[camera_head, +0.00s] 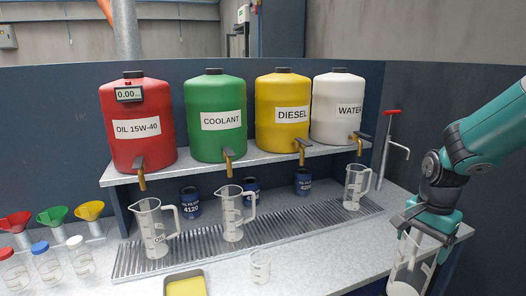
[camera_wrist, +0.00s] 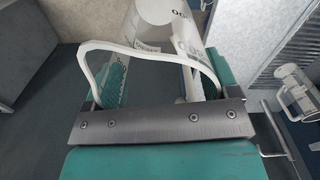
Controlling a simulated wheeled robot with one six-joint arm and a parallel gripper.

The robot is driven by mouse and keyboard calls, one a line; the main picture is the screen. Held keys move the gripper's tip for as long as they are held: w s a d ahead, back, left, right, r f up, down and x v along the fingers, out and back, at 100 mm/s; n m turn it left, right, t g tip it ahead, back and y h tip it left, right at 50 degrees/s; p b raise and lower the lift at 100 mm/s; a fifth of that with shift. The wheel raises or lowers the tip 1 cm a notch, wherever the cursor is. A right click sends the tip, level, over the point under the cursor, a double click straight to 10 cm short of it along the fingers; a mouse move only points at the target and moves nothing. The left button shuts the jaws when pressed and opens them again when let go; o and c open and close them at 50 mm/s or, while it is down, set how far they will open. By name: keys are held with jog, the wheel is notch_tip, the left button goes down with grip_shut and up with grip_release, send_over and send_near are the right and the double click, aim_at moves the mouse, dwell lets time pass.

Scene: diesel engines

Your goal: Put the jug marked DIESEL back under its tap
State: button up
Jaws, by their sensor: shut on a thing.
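My gripper (camera_head: 420,220) at the right is shut on the handle of a clear jug (camera_head: 407,272), which hangs below it off the bench's front right. The jug's handle (camera_wrist: 88,55) and part of its wall (camera_wrist: 185,40) show in the wrist view. No jug stands on the grating below that tap, between the middle jug (camera_head: 231,217) and the right jug (camera_head: 354,190).
Another jug (camera_head: 153,228) stands on the grating at left. Blue oil filters (camera_head: 303,182) stand behind the grating. A small beaker (camera_head: 260,265) and a yellow tray (camera_head: 185,284) are in front. A red-handled post (camera_head: 388,145) rises right of the shelf.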

aim_at(389, 293)
jog(key=a+f+n, duration=0.1)
jog(key=f+n, duration=0.2)
jog(key=f, duration=0.1)
jog(key=a+f+n+b, duration=0.1)
jog(key=a+f+n, duration=0.1)
jog(key=f+n, duration=0.2)
jog(key=s+a+f+n, duration=0.1)
jog(key=a+f+n, duration=0.1)
jog(key=f+n, duration=0.2)
notch_tip(389, 293, down, 2)
jog(key=shift+f+b, duration=0.1)
jog(key=shift+b, duration=0.2)
jog(key=s+f, duration=0.4)
jog(key=f, duration=0.1)
jog(key=shift+s+f+n, duration=0.15)
jog(key=shift+f+n, duration=0.25)
jog(key=shift+a, duration=0.1)
